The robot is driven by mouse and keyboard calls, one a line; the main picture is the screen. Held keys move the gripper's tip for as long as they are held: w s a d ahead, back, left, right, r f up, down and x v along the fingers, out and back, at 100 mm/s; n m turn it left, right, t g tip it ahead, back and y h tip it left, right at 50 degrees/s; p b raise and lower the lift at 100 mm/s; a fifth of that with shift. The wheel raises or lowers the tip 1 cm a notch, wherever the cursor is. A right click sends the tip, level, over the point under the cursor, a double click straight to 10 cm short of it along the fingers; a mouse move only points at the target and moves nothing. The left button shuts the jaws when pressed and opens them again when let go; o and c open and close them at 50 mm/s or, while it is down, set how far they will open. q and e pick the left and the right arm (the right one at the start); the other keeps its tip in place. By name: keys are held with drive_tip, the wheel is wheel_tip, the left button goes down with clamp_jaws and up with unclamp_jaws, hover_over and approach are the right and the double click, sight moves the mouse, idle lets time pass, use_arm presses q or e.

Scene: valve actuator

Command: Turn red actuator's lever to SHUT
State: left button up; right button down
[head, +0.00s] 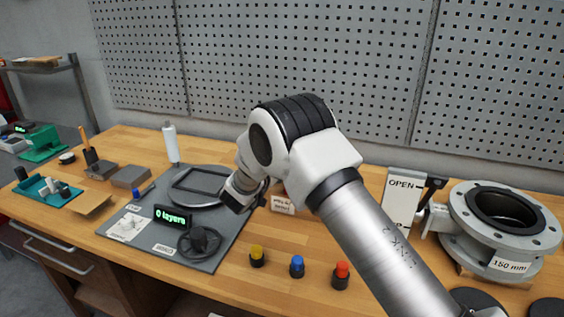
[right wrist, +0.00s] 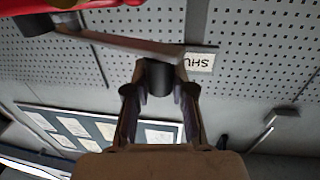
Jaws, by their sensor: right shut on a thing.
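In the right wrist view the red actuator (right wrist: 110,4) shows as a red strip along the top edge. Its grey lever (right wrist: 120,42) runs from the upper left to a black knob (right wrist: 158,76). My right gripper (right wrist: 159,108) is shut on this knob, one finger on each side. A white sign (right wrist: 200,62) with the letters "SHU" shows just beside the lever's end, partly hidden. My left gripper is not in view.
A grey mat (head: 150,249) with a display and a round dark fixture lies left of my gripper. Yellow (head: 257,256), blue (head: 297,267) and red (head: 341,276) topped knobs stand in front. A flanged valve (head: 505,225) and an "OPEN" panel (head: 402,205) stand at right.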

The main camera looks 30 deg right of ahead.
drive_tip(key=shift+w+d, duration=0.25)
drive_tip(key=shift+w, duration=0.1)
idle(0.3)
drive_tip(key=c, duration=1)
unclamp_jaws()
drive_tip(key=shift+w+f, duration=0.1)
drive_tip(key=shift+w, duration=0.05)
drive_tip(key=v, duration=1.2)
